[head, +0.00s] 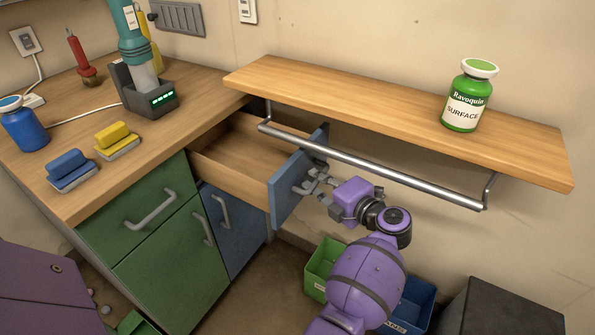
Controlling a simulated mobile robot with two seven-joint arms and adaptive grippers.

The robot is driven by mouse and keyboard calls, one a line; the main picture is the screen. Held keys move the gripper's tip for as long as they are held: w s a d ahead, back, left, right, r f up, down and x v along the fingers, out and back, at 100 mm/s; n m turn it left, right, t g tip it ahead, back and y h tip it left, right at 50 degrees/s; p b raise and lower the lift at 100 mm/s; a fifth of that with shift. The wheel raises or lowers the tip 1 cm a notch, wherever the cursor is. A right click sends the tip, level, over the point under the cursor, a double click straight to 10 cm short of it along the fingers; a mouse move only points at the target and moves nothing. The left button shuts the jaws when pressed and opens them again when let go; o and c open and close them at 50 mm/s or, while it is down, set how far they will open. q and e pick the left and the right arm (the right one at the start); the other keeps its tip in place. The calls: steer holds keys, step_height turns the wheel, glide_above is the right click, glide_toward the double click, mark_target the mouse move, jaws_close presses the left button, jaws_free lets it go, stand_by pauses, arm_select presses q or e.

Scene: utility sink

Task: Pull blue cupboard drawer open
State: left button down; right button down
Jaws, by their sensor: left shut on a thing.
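The blue cupboard drawer (284,207) stands well out from the counter unit, with its wooden inside (235,158) in view and empty where it shows. My left gripper (311,183) is at the outer side of the drawer's blue front, shut on the drawer handle. The handle is mostly hidden by the fingers. My right gripper is not in view.
A wooden shelf (350,105) with a metal rail (370,168) beneath it is close above the drawer and gripper. A green bottle (464,105) stands on it. Green (318,268) and blue (414,305) bins and a dark box (500,308) are below.

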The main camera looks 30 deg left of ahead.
arm_select(q)
steer(key=shift+d, duration=0.7)
steer(key=c, duration=1.8)
jaws_free()
steer(key=shift+r, duration=0.1)
steer(key=v, duration=0.7)
steer(key=shift+s+d, duration=0.2)
steer(key=shift+d, duration=0.05)
